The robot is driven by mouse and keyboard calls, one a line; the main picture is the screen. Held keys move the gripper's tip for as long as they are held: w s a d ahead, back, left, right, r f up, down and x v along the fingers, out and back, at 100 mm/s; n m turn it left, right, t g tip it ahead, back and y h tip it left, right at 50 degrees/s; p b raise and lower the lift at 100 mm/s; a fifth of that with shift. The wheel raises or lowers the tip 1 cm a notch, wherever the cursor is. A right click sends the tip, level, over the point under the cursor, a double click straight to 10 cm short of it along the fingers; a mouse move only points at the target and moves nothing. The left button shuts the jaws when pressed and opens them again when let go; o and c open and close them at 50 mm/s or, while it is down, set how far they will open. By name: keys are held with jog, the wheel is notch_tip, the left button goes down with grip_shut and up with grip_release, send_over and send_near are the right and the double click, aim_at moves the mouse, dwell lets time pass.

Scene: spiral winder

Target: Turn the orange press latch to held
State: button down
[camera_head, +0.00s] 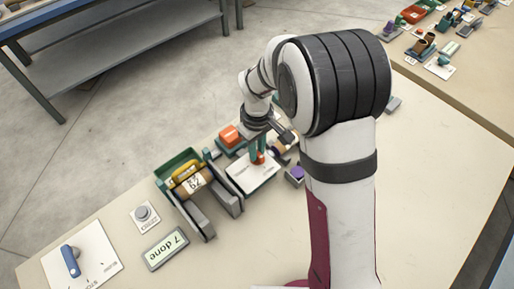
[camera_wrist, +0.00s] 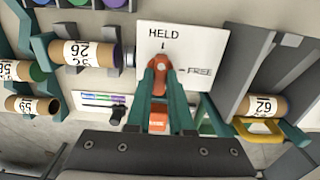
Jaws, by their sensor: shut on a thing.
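The orange press latch (camera_wrist: 160,68) stands on a white plate (camera_wrist: 205,48) marked HELD at the top and FREE at the right in the wrist view. My gripper (camera_wrist: 161,80) has its two teal fingers closed on the latch, one on each side. The latch's orange body runs up and down the picture, in line with the HELD mark; its exact angle is partly hidden by the fingers. In the head view my gripper (camera_head: 258,150) reaches down to the plate (camera_head: 250,176), and only a little of the orange latch (camera_head: 260,158) shows.
A cardboard roll marked 62 (camera_wrist: 267,105) lies in a grey frame at the right, and one marked 26 (camera_wrist: 84,54) at the left. An orange box (camera_head: 230,135) stands behind the plate. A "7 done" display (camera_head: 166,249) and a blue-handled lever (camera_head: 70,260) lie front left.

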dwell(0.4)
jog(key=c, duration=0.8)
grip_release()
notch_tip(320, 180, up, 16)
jog(key=shift+f, duration=0.1)
jog(key=s+d+f+m+y, duration=0.1)
jog(key=s+d+m, duration=0.3)
jog(key=s+m, duration=0.3)
jog(key=s+d+f+m, duration=0.1)
jog(key=s+d+m, duration=0.4)
jog(key=s, duration=1.2)
jog(key=m, duration=0.2)
jog(key=shift+s+f+m+y, duration=0.2)
jog(key=shift+m+y, duration=0.1)
jog(key=shift+y, duration=0.1)
